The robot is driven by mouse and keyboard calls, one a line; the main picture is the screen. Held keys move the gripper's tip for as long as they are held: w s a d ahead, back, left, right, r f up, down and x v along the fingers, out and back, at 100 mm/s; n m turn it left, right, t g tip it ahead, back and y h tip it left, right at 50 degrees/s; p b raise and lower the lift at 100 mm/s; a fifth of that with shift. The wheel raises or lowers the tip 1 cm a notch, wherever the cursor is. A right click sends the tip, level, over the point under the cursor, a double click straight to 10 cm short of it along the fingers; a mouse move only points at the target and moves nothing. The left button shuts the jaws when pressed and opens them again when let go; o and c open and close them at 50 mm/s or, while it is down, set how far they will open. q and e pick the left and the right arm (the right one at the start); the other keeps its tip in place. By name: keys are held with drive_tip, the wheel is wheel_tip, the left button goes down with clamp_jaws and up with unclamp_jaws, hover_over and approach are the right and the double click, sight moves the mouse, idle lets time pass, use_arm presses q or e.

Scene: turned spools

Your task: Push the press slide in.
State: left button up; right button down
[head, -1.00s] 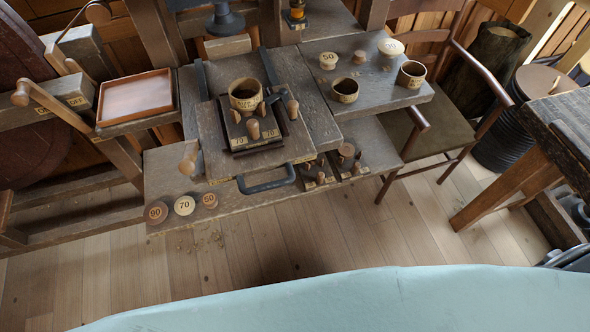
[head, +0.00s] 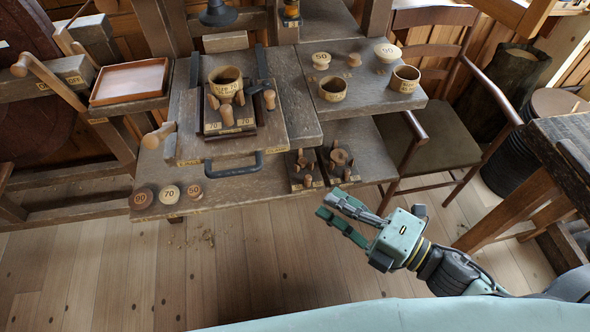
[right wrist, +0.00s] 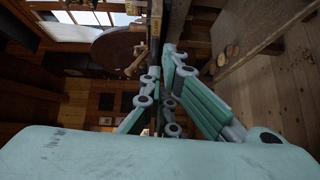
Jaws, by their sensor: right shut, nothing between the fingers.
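The press slide (head: 189,147) is a grey wooden board with a dark bar handle (head: 232,168) on its front edge. It sticks out over the lower bench toward me. It carries a dark square tray (head: 206,128) with a cup marked Size 70 (head: 226,84) and wooden pegs. My right gripper (head: 328,204) is shut and empty, in front of the bench's front edge, to the right of the handle and apart from it. Its fingers also show in the right wrist view (right wrist: 160,75). My left gripper is not in view.
Discs marked 90, 70 and 50 (head: 169,194) lie at the lower bench's left. Two peg holders (head: 305,172) stand right of the slide. Cups and knobs (head: 333,89) stand on the right bench. A chair (head: 440,140) stands at the right.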

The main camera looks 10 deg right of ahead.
sight(277, 119)
drive_tip(key=w+a+r+n+p, duration=0.1)
drive_tip(key=w+a+p, duration=0.3)
drive_tip(key=w+a, duration=0.4)
drive_tip(key=shift+w+r+y+p, duration=0.3)
drive_tip(key=shift+w+p, duration=0.1)
drive_tip(key=shift+w, duration=0.8)
drive_tip(key=shift+a, duration=0.1)
drive_tip(key=shift+w, duration=0.35)
drive_tip(key=w+b, duration=0.1)
drive_tip(key=w, duration=1.1)
drive_tip(key=shift+w+b, duration=0.3)
